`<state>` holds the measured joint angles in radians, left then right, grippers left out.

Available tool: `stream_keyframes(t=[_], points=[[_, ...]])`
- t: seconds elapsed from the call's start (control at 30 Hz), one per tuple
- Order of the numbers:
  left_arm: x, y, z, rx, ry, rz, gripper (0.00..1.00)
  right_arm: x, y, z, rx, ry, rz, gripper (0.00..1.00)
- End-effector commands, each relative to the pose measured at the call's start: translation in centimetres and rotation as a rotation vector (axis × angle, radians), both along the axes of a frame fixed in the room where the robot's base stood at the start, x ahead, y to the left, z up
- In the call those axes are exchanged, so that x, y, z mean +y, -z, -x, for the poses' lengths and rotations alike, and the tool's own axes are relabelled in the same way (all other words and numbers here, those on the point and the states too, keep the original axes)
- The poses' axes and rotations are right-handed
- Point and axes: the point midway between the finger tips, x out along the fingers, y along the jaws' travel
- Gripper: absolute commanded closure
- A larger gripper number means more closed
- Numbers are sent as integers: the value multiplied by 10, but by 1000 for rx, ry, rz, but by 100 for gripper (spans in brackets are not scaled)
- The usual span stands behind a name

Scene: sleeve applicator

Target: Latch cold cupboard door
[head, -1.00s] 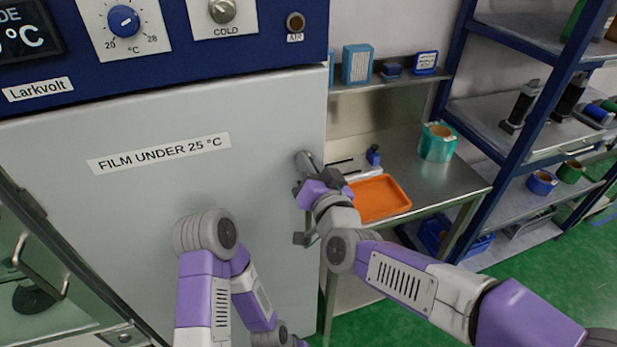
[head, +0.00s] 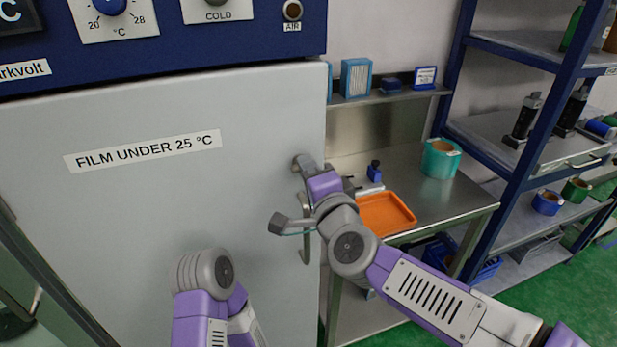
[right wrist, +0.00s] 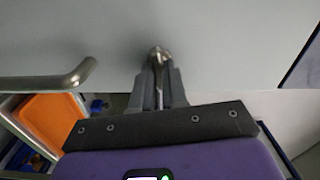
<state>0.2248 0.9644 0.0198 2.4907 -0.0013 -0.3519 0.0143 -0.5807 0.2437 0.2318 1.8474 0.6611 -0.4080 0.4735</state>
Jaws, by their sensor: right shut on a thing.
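The pale grey cupboard door (head: 230,215) fills the left and middle of the head view and looks flush in its frame, with a "FILM UNDER 25 °C" label (head: 143,150). At its right edge, my right gripper (head: 303,168) is shut on a slim metal handle or latch part, largely hidden by the fingers. In the right wrist view, the gripper (right wrist: 158,85) holds this metal part (right wrist: 158,56), whose rounded end touches the door face. A bent metal bar (right wrist: 60,79) stands to the left there; a vertical bar (head: 305,245) shows below the gripper in the head view. My left gripper is out of view.
A steel bench right of the cupboard holds an orange tray (head: 386,213), a teal roll (head: 440,158) and a small blue item (head: 374,171). A blue-framed rack (head: 520,165) stands farther right. A blue control panel (head: 200,40) tops the door.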

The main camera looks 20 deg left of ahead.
Motion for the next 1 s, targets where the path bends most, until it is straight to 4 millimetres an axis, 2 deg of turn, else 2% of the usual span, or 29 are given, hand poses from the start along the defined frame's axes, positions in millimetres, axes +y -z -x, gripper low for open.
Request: stream_keyframes(t=[0.4, 0.93, 0.97, 1.0], points=[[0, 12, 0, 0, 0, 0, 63, 0, 1, 0, 98, 0, -143, 100], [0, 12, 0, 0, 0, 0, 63, 0, 1, 0, 109, 0, -160, 100], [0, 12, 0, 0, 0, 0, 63, 0, 1, 0, 109, 0, -160, 83], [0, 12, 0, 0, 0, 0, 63, 0, 1, 0, 109, 0, -159, 76]])
